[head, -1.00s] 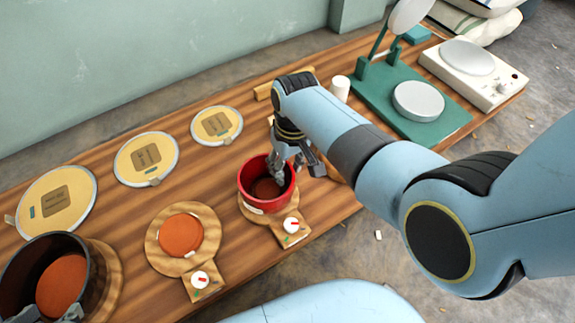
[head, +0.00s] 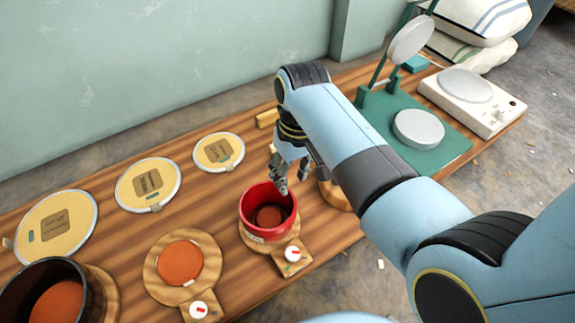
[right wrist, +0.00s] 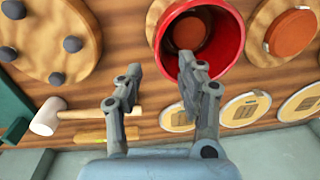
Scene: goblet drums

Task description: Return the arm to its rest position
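My right arm reaches in from the right in the head view. Its gripper (head: 281,188) hangs over the back rim of the red drum shell (head: 253,227). In the right wrist view the two fingers of this gripper (right wrist: 160,80) stand apart with nothing between them. The red shell (right wrist: 228,30) shows just beyond the fingertips there, with a brown disc inside it. The shell stands on a round wooden board with a handle. My left gripper is not in view.
A dark pot (head: 85,300) stands at the front left. An orange disc (head: 180,263) lies on another wooden board. Several yellow round skins (head: 148,200) line the back. A green stand (head: 440,150) and a white scale (head: 475,113) are at the right. A mallet (right wrist: 47,116) lies behind the gripper.

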